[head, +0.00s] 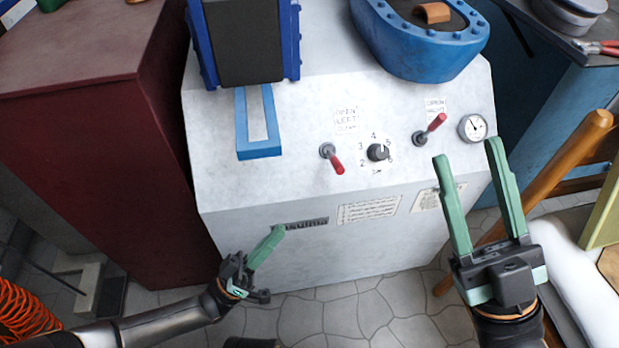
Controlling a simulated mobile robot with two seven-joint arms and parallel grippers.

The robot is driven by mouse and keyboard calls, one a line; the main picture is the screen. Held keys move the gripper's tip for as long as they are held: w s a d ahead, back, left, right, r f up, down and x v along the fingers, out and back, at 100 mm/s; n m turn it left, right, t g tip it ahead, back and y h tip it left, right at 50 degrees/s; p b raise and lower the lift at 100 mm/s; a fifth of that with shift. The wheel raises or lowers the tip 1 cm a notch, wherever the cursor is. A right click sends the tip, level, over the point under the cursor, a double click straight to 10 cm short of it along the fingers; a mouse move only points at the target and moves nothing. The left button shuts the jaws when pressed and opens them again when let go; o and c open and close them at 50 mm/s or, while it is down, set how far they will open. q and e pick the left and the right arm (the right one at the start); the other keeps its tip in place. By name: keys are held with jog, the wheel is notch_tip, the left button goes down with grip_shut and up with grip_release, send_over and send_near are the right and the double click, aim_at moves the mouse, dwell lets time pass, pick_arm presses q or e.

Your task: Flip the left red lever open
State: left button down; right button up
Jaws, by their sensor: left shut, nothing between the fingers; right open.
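The left red lever (333,158) is on the sloped panel of the white machine (290,180), under a handwritten label that seems to read "open left". Its red handle points down and to the right. The right red lever (430,129) points up and to the right. My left gripper (278,233) is shut and empty in front of the machine's lower face, below and left of the left lever. My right gripper (466,150) is open and empty, in front of the panel's right side, below the right lever. Nothing covers either lever.
A dark dial (377,152) with numbers sits between the levers. A pressure gauge (473,127) is at the panel's right. A blue frame (259,150) hangs on the panel's left. A dark red cabinet (80,150) stands left; a wooden chair (560,165) stands right.

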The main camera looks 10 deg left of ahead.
dwell(0.4)
pick_arm(q)
jog(key=x, duration=1.4)
pick_arm(e)
jog(key=shift+r, duration=0.1)
notch_tip(320, 180, up, 9)
jog(key=n+p, duration=0.1)
jog(key=p, duration=0.8)
pick_arm(q)
notch_tip(320, 180, up, 4)
jog(key=w+n+t+y+p, duration=0.1)
jog(key=n+t+y+p, duration=0.1)
jog(key=n+y, duration=0.7)
jog(key=s+a+f+h, duration=0.1)
jog(key=s+a+f, duration=0.2)
jog(key=s+a, duration=0.1)
jog(key=shift+s+n, duration=0.3)
jog(key=shift+s, duration=0.45)
pick_arm(e)
jog(key=w+d+f+m+g+h, duration=0.1)
jog(key=w+f+m+h, duration=0.2)
jog(key=f, duration=0.4)
jog(key=w+d+f+m+g+h, duration=0.1)
jog(key=w+f+m+h, duration=0.2)
jog(key=f+h, duration=0.3)
jog(key=shift+w+d+f+m+g, duration=0.15)
jog(key=shift+w+f+m+g, duration=0.3)
jog(key=shift+f, duration=0.25)
pick_arm(q)
jog(key=shift+a, duration=0.1)
